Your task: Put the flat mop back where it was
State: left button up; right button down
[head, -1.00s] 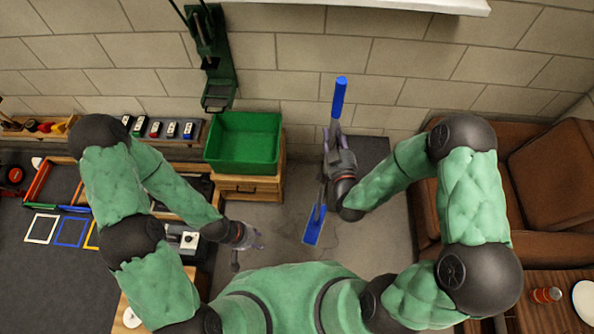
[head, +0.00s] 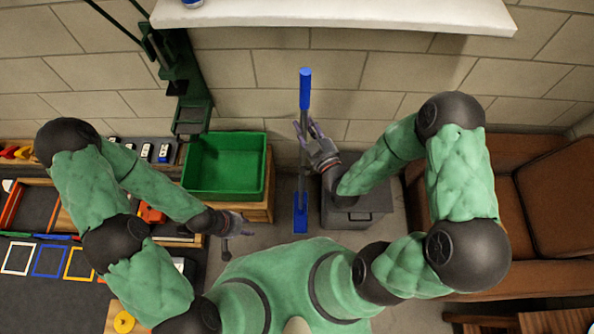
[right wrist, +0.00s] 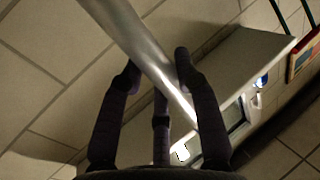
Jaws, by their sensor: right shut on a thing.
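The flat mop has a blue grip (head: 305,90), a grey pole and a blue flat head (head: 300,214). In the head view it stands nearly upright, with its head low by the floor between the wooden cabinet and a grey bin. My right gripper (head: 305,132) is shut on the pole below the blue grip. In the right wrist view the silver pole (right wrist: 140,48) runs slanting between the fingers. I cannot tell whether the mop head touches the floor. My left gripper (head: 238,224) is apart from the mop, in front of the cabinet; its fingers are too small to read.
A green crate (head: 226,145) sits on the wooden cabinet (head: 262,212) left of the mop. The grey lidded bin (head: 360,213) is close on its right, under my right forearm. A brown sofa (head: 555,200) stands further right. A white shelf (head: 340,16) juts from the block wall.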

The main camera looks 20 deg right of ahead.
jog(key=w+d+f+b, duration=0.1)
jog(key=w+f+b, duration=0.3)
jog(key=w+f, duration=0.8)
jog(key=shift+w+d+f, duration=0.25)
jog(key=shift+w+d, duration=0.05)
jog(key=shift+w, duration=0.4)
jog(key=shift+b, duration=0.3)
jog(key=c, duration=0.9)
grip_release()
jog(key=shift+f, duration=0.15)
